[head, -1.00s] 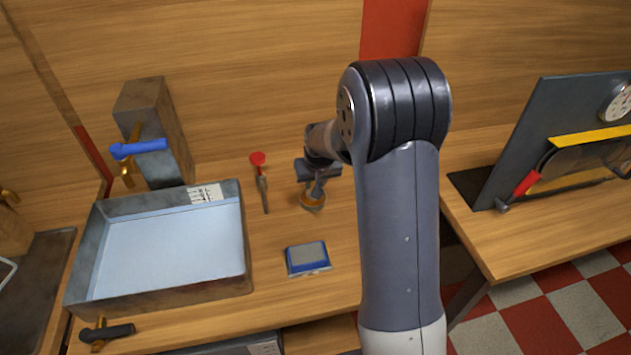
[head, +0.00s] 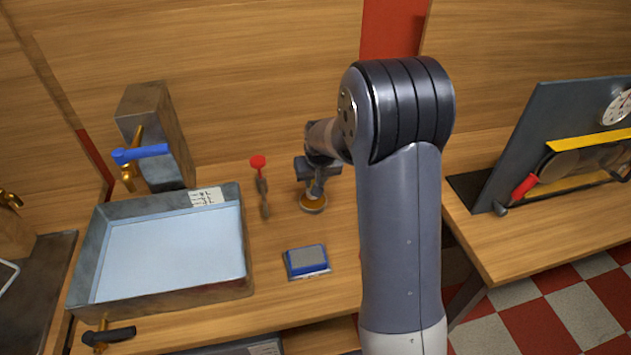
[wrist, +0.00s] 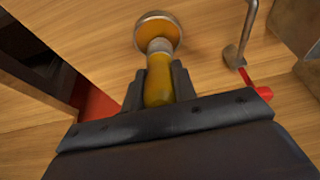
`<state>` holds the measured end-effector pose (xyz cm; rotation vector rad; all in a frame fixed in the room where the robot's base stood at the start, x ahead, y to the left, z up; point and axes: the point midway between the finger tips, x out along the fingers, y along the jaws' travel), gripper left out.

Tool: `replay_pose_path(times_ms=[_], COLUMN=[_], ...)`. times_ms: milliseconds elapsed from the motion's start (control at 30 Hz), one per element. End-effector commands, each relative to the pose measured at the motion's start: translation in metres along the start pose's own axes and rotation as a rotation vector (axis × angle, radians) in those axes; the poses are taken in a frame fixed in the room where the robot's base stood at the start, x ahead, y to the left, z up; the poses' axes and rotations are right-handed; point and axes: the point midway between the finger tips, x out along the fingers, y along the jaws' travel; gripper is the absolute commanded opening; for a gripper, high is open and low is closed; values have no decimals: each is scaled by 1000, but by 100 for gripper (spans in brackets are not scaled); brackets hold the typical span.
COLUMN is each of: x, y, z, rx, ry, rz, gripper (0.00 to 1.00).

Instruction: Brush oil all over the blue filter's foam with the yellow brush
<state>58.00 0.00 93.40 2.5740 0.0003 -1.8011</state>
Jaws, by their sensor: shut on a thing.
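The brush's head is over a round dish of amber oil (head: 313,206), behind the filter. The dish also shows in the wrist view (wrist: 141,34). I cannot tell whether the bristles are in the oil. The filter is out of the wrist view.
Bare bench lies between dish and filter.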

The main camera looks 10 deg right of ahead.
Motion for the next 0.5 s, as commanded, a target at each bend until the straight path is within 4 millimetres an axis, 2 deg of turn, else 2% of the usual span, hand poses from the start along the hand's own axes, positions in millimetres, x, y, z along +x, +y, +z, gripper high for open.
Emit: replay_pose_path(times_ms=[33,500], x=[-7,-43], y=[0,0], z=[-3,-16], rx=[0,0], ry=[1,1], rz=[0,0], gripper=[4,4])
